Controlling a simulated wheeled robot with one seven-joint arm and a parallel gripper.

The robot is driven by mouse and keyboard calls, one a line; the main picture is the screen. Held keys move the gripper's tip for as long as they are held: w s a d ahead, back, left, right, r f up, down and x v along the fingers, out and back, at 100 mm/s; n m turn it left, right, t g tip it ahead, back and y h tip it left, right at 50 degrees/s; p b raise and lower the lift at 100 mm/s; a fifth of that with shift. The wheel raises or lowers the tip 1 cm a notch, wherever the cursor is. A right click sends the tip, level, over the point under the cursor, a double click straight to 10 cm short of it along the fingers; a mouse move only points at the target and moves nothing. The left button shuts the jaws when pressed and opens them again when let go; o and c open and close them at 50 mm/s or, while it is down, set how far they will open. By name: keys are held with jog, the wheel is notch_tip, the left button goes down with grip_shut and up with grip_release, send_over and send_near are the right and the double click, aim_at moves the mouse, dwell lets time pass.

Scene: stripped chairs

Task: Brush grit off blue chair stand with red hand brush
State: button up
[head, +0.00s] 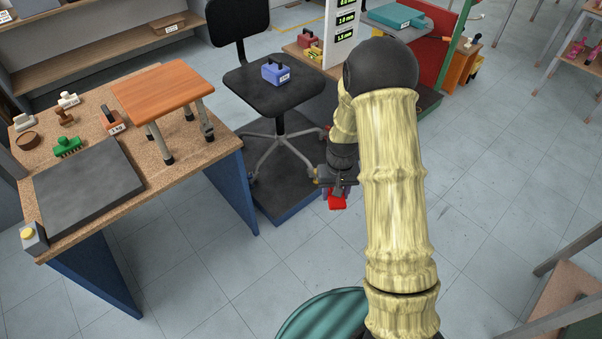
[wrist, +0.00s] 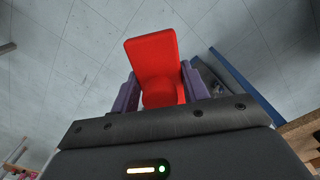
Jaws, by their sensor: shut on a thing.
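The red hand brush (head: 337,202) is held in my gripper (head: 338,187), out over the floor just right of the chair stand. In the wrist view the red brush (wrist: 152,55) stands up between the two purple fingers, which are shut on it. Its bristles are not visible. The blue chair stand (head: 286,211) is a low platform with a dark top and blue side, under a black office chair (head: 275,98). My arm hides part of its right side. Grit on it cannot be made out.
A blue weight (head: 276,73) sits on the chair seat. The chair's grey star base spreads over the stand. At left, a workbench (head: 180,155) holds a wooden-topped stool, a dark slab (head: 88,185) and a green brush (head: 67,147). The floor in front of the stand is clear.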

notch_tip(320, 180, up, 21)
jog(key=s+p, duration=0.2)
jog(key=p, duration=2.5)
jog(key=shift+r+p, duration=0.15)
jog(key=shift+p, duration=0.2)
jog(key=shift+a, duration=0.1)
